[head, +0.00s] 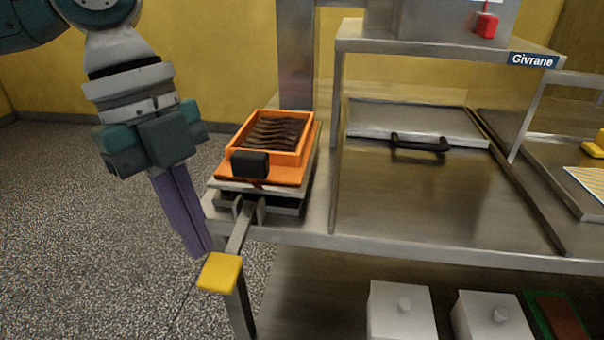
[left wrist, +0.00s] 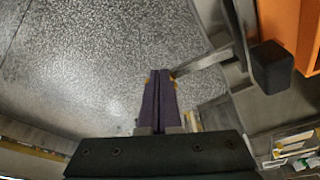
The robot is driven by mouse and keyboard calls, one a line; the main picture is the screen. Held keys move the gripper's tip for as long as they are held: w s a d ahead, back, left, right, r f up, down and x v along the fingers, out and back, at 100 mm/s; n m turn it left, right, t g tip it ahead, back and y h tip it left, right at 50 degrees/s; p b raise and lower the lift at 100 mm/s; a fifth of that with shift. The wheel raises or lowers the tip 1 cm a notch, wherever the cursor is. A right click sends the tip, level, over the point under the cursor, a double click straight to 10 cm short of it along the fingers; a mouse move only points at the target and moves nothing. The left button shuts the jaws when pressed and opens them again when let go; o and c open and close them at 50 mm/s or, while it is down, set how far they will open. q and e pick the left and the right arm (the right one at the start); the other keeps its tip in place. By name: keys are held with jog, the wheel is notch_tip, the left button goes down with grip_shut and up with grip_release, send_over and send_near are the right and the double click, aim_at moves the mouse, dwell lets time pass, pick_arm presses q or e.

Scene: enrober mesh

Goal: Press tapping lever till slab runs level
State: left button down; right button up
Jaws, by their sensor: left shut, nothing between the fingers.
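The tapping lever (head: 238,235) sticks out from under the orange mould frame at the front left of the steel table. Its yellow pad (head: 220,272) is at the lever's near end. The orange frame (head: 258,172) holds a dark brown slab (head: 274,133) with a wavy, ridged surface. My left gripper (head: 202,252) is shut and empty, pointing down just left of and above the pad. In the left wrist view the purple fingers (left wrist: 160,80) are together and cover most of the yellow pad; contact cannot be told. My right gripper is not in view.
A black block (head: 250,164) sits at the orange frame's near side. A lid with a black handle (head: 420,143) lies to the right under a steel shelf (head: 440,42). White boxes (head: 402,310) stand below the table. The floor (head: 90,230) at left is clear.

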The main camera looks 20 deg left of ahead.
pick_arm(q)
jog(key=shift+w+a+r, duration=0.1)
jog(key=shift+a+r, duration=0.05)
jog(key=shift+a, duration=0.3)
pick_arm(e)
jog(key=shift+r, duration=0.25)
pick_arm(q)
jog(key=shift+r, duration=0.1)
jog(key=p+v, duration=0.1)
jog(key=v, duration=0.8)
jog(key=shift+a+r, duration=0.2)
jog(key=shift+r, duration=0.2)
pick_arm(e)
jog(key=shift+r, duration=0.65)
